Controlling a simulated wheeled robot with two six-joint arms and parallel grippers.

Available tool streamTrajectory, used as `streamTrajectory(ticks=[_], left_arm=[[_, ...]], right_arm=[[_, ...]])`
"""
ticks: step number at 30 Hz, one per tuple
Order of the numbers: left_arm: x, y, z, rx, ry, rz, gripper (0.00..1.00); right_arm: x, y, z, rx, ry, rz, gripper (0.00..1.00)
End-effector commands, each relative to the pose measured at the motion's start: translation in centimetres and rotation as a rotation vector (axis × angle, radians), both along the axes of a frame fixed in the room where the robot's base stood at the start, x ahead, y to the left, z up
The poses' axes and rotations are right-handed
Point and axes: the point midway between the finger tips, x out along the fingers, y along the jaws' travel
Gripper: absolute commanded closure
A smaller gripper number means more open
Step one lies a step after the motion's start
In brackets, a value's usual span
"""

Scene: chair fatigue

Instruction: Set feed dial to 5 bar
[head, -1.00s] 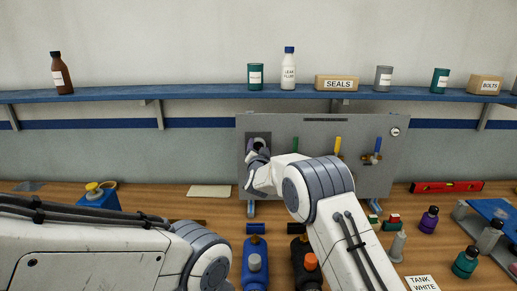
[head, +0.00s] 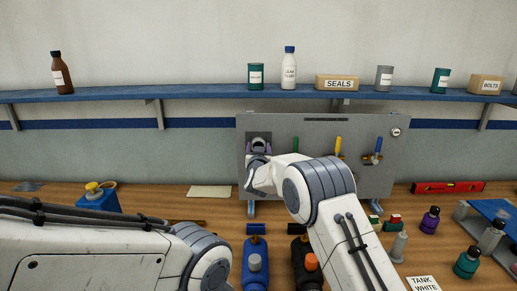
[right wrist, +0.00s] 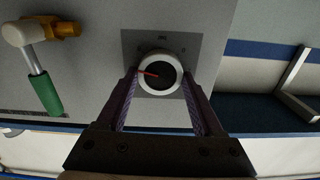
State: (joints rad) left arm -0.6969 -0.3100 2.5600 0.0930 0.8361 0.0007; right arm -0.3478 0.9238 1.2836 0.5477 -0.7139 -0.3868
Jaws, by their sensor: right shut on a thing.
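The feed dial (right wrist: 170,88) is a round knob with a white rim, a dark face and a red pointer, on a grey square plate. In the right wrist view the pointer points left; I cannot read any scale marks. My right gripper (head: 258,147) is at the dial on the left of the grey panel (head: 320,130). Its two purple-grey fingers are closed on opposite sides of the rim, as the right wrist view shows. In the head view the gripper partly hides the dial. My left arm crosses the lower left, with its gripper out of the picture.
A shelf (head: 200,96) runs above the panel.

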Motion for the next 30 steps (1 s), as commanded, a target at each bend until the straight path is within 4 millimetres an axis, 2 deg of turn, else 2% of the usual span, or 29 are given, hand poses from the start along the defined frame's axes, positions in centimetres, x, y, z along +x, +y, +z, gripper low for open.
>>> streamTrajectory(ticks=[12, 29, 30], left_arm=[[0.00, -0.01, 0.34, 0.000, 0.000, 0.000, 0.50], [0.00, 0.00, 0.37, 0.000, 0.000, 0.000, 0.50], [0.00, 0.00, 0.37, 0.000, 0.000, 0.000, 0.50]], right_arm=[[-0.02, 0.10, -0.10, -0.208, 0.002, 0.000, 0.87], [-0.02, 0.13, -0.13, -0.243, 0.002, 0.001, 0.87], [-0.02, 0.13, -0.13, -0.242, 0.002, 0.001, 0.24]])
